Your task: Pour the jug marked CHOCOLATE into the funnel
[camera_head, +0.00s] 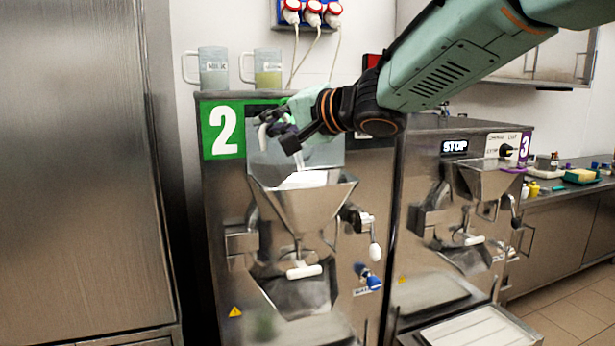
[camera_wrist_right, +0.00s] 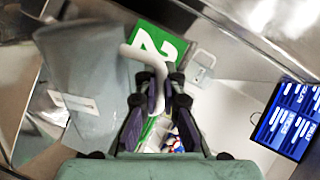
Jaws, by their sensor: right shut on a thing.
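My right gripper (camera_head: 285,138) is above the steel funnel (camera_head: 302,208) of machine 2. In the right wrist view its fingers (camera_wrist_right: 158,98) are shut on the pale curved handle (camera_wrist_right: 143,52) of a translucent grey jug (camera_wrist_right: 88,65). The jug is tilted, with a small label (camera_wrist_right: 74,102) that I cannot read. In the head view the jug is hard to separate from the grey surfaces behind the gripper. Something white shows at the funnel's mouth; I cannot tell whether it is flowing. My left gripper is out of view.
A jug marked MILK (camera_head: 214,69) and a jug with yellowish contents (camera_head: 268,72) stand on top of machine 2. Machine 3 (camera_head: 470,205) is to the right, with its own funnel. A tall steel cabinet (camera_head: 75,170) fills the left.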

